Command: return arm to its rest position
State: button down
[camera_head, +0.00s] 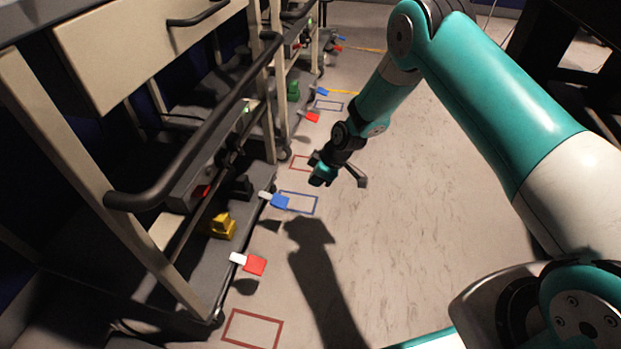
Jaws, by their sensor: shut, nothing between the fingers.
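My arm is teal and white and reaches from the lower right up over the top and down to the middle of the view. My gripper (322,178) hangs above the floor, to the right of the carts. It is small and dark in this view and looks shut, with nothing held. It is apart from the carts and the floor. Its shadow falls on the floor below it.
Carts with a black handle (190,150) line the left. A yellow block (222,226) sits on the near lower shelf. A blue tab (280,201) and a red tab (255,265) stick out. A red floor outline (252,329) lies in front. Floor (420,220) right of the carts is clear.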

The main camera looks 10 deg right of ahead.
dwell(0.4)
jog(key=s+a+r+m+p, duration=0.1)
jog(key=s+r, duration=0.2)
jog(key=r, duration=0.6)
jog(key=s+a+r+m+g+p, duration=0.1)
jog(key=s+r, duration=0.3)
jog(key=r, duration=0.6)
jog(key=s+a+r+p, duration=0.1)
jog(key=s+r+p, duration=0.15)
jog(key=r, duration=0.65)
jog(key=s+d+r+m+p, duration=0.1)
jog(key=s+r, duration=0.4)
jog(key=s, duration=0.3)
jog(key=s+d+r+m+g+p, duration=0.1)
jog(key=s+r, duration=0.4)
jog(key=s, duration=0.4)
jog(key=s+r+m+p, duration=0.1)
jog(key=s+r+m, duration=0.1)
jog(key=s+r, duration=0.5)
notch_tip(320, 180, up, 36)
jog(key=p, duration=3.7)
jog(key=shift+s+d+r, duration=0.15)
